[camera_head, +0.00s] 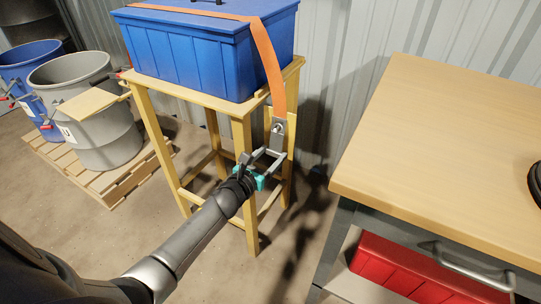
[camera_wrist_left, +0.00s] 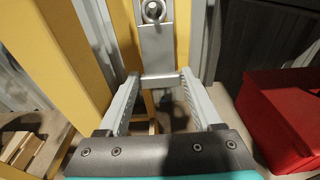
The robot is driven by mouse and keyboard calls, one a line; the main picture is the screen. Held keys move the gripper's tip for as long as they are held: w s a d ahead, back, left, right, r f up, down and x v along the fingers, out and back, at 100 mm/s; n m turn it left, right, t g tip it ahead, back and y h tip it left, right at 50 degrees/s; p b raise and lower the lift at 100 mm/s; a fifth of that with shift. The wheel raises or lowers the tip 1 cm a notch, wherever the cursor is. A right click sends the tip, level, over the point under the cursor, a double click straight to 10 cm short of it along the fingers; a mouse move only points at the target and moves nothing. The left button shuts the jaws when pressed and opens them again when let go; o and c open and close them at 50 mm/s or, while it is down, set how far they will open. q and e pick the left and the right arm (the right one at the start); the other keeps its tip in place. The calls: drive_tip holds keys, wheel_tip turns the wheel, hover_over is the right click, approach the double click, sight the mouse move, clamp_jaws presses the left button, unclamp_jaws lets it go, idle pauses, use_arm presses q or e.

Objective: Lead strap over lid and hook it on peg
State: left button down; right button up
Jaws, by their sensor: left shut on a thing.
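The orange strap (camera_head: 266,55) runs across the lid (camera_head: 215,8) of the blue box and hangs down its right side. It ends in a grey metal end plate (camera_head: 278,137), in front of an upright wooden board on the stand. The end plate also shows in the left wrist view (camera_wrist_left: 157,45). A round metal peg head (camera_wrist_left: 152,11) shows at the plate's hole; how far the plate sits on it I cannot tell. My left gripper (camera_head: 266,153) is shut on the lower end of the end plate, its fingers (camera_wrist_left: 160,80) either side. My right gripper is not in view.
The blue box (camera_head: 190,50) stands on a wooden stand (camera_head: 242,150). A grey drum (camera_head: 105,140) and a blue drum (camera_head: 25,60) stand on a pallet at left. A wooden-topped workbench (camera_head: 440,150) with a red bin (camera_head: 420,272) below is at right.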

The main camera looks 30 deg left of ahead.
use_arm(q)
unclamp_jaws()
drive_tip(key=shift+s, duration=0.1)
drive_tip(key=shift+s, duration=0.15)
drive_tip(key=shift+s+r+p, duration=0.25)
drive_tip(key=shift+s+p, duration=0.3)
drive_tip(key=shift+s, duration=0.5)
drive_tip(key=s+r+p, duration=0.1)
drive_tip(key=s+p, duration=0.1)
drive_tip(key=s, duration=1)
drive_tip(key=shift+s+a+r+p, duration=0.2)
drive_tip(key=shift+s+r+p, duration=0.05)
drive_tip(key=shift+r+p, duration=0.15)
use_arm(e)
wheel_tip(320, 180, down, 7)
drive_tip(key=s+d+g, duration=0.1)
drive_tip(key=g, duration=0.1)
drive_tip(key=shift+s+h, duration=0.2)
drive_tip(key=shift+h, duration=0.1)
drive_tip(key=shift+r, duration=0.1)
